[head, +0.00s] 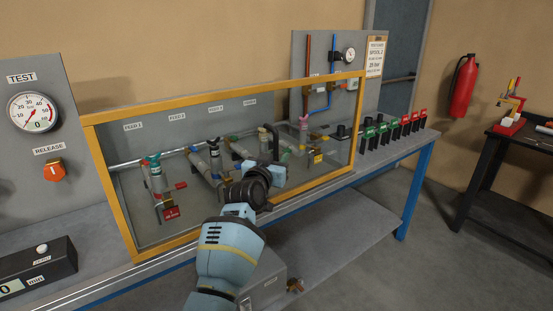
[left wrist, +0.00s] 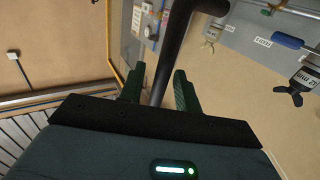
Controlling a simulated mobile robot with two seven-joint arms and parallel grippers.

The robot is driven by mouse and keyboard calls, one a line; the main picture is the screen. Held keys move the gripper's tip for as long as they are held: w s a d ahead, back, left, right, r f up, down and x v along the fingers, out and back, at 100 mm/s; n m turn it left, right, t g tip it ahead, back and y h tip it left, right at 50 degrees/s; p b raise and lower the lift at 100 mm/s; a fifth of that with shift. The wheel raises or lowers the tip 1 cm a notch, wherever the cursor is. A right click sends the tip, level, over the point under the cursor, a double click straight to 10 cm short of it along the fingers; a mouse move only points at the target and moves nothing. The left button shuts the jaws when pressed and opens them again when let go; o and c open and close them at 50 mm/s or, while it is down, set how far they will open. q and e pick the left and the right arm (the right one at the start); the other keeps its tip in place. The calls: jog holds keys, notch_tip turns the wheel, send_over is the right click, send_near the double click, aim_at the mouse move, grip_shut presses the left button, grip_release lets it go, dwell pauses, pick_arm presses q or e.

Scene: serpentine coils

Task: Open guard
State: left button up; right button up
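The guard is a clear panel in a yellow frame (head: 190,99) standing upright in front of the pipe bench. A dark bar-like handle (head: 274,142) rises at its middle, just beyond my left gripper (head: 264,170). In the left wrist view the dark handle (left wrist: 172,55) runs between the two green fingers of the gripper (left wrist: 160,92). The fingers stand apart with a small gap visible on each side of the handle. The fingertips are largely hidden in the head view. My right gripper is not in view.
Behind the guard are pipes, valves and a red tag (head: 171,213). A gauge panel (head: 35,112) with an orange release knob (head: 54,171) stands left. Red and green blocks (head: 382,128) line the bench's right end. A dark side table (head: 507,150) and fire extinguisher (head: 464,86) are farther right.

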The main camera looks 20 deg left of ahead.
pick_arm(q)
grip_shut()
dwell(0.5)
